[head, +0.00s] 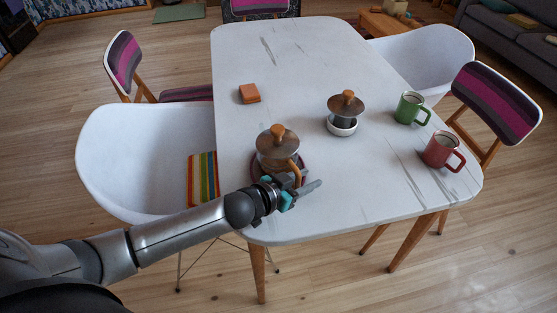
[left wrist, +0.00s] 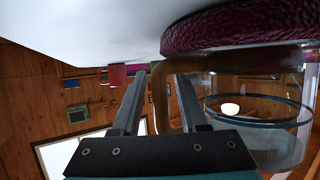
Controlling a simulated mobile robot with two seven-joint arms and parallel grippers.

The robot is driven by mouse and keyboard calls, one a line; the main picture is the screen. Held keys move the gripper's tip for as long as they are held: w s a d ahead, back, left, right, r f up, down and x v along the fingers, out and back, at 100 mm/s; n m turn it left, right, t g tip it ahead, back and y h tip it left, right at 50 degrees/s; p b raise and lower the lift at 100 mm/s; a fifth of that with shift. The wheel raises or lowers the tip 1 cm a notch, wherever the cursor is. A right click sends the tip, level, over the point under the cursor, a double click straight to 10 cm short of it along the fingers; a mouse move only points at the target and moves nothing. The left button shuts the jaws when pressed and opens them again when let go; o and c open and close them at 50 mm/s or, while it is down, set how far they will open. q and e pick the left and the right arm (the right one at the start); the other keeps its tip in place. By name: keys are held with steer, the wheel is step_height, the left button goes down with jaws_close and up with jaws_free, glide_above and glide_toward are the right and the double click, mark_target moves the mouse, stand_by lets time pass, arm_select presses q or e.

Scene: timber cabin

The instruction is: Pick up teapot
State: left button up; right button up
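The teapot (head: 278,147) is clear glass with a wide wooden lid and a wooden handle. It stands upright on a dark red round mat (left wrist: 240,30) at the table's near left edge. My left gripper (head: 303,189) is at the teapot's near side, by its handle. The left wrist view is upside down; there the handle (left wrist: 160,95) shows between the two spread fingers, with the glass body (left wrist: 265,115) to the right. The fingers look open, with gaps beside the handle. Part of the teapot's lower body is hidden by the gripper in the head view. My right gripper is not in view.
A white chair (head: 140,150) stands close at the left.

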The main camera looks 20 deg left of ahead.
arm_select(q)
jaws_close()
stand_by(1.0)
steer(key=shift+r, duration=0.15)
